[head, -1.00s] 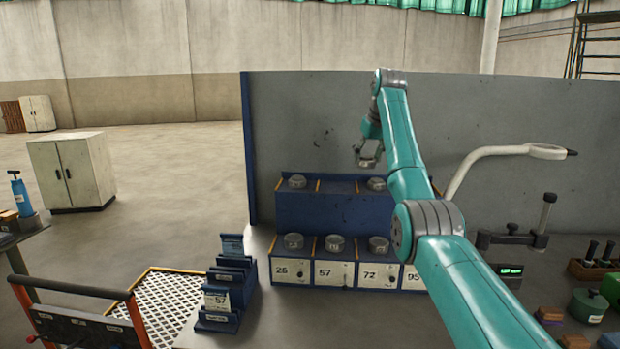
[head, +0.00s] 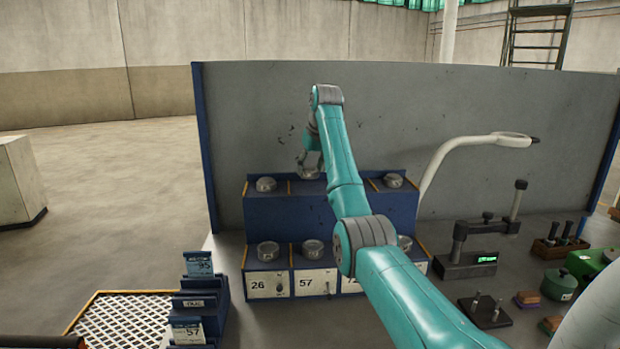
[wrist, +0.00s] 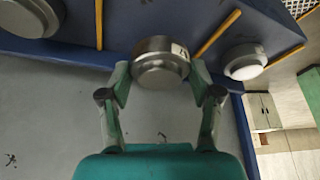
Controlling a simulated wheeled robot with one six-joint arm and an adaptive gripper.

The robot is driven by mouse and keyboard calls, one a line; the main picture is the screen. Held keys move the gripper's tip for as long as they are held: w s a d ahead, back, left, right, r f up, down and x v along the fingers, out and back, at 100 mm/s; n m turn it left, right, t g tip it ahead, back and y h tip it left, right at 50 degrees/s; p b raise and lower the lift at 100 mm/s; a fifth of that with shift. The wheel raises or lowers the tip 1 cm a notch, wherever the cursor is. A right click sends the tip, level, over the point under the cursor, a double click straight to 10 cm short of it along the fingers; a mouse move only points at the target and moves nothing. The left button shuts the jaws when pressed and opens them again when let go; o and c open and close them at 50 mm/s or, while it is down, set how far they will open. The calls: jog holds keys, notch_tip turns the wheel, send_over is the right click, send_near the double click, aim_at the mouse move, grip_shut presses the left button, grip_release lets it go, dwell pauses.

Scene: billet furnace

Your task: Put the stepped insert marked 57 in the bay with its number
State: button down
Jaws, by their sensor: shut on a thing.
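My gripper (head: 310,170) is shut on a grey round stepped insert (wrist: 160,62), seen between its fingers in the wrist view. A white tag on its side is partly visible, and I cannot read its number. In the head view, the gripper is at the middle of the upper shelf (head: 335,214), between two other inserts; I cannot tell whether the held insert touches the shelf. The bay marked 57 (head: 307,283) is in the lower row, with a grey insert (head: 313,249) on top. The bay marked 26 (head: 258,285) is left of it.
Two inserts stand on the upper shelf, at left (head: 265,184) and right (head: 393,180). Orange strips divide the compartments. My arm hides part of the lower row. A grey panel (head: 250,110) rises behind. A card rack (head: 190,308) stands at left, a white curved lamp (head: 450,150) at right.

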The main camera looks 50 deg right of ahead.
aim_at(312, 171)
jog(key=shift+f, duration=1.7)
jog(key=shift+c, duration=1.2)
grip_release()
jog(key=shift+f, duration=0.15)
